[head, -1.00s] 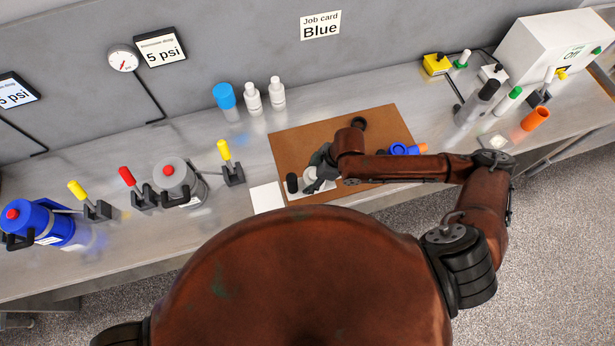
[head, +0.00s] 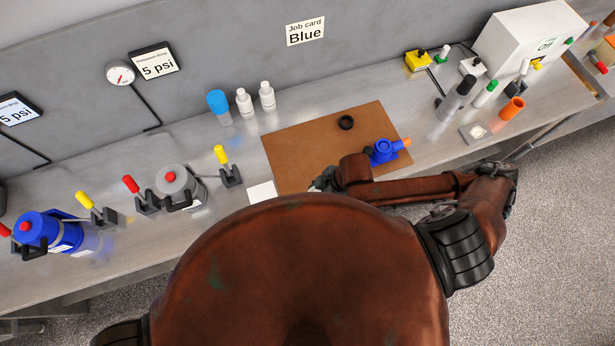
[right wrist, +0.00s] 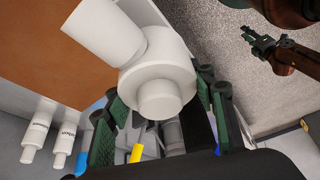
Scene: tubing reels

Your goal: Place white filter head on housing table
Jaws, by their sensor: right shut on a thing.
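The white filter head (right wrist: 155,80) fills the middle of the right wrist view, with its wide spout pointing up-left. My right gripper (right wrist: 158,103) is shut on it, fingers on both sides of its round body. In the head view my own body and arm hide most of the right gripper and the white head. A brown mat (head: 300,150) lies on the steel bench, and its edge shows behind the white head in the right wrist view. My left gripper (right wrist: 262,42) shows small at the upper right of the right wrist view; its opening is unclear.
A blue head (head: 383,152) with an orange end and a black ring (head: 346,122) are on the mat. A white square (head: 262,192) lies at its left. White bottles (head: 267,97) and a blue-capped bottle (head: 218,103) stand behind. Mid-mat is clear.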

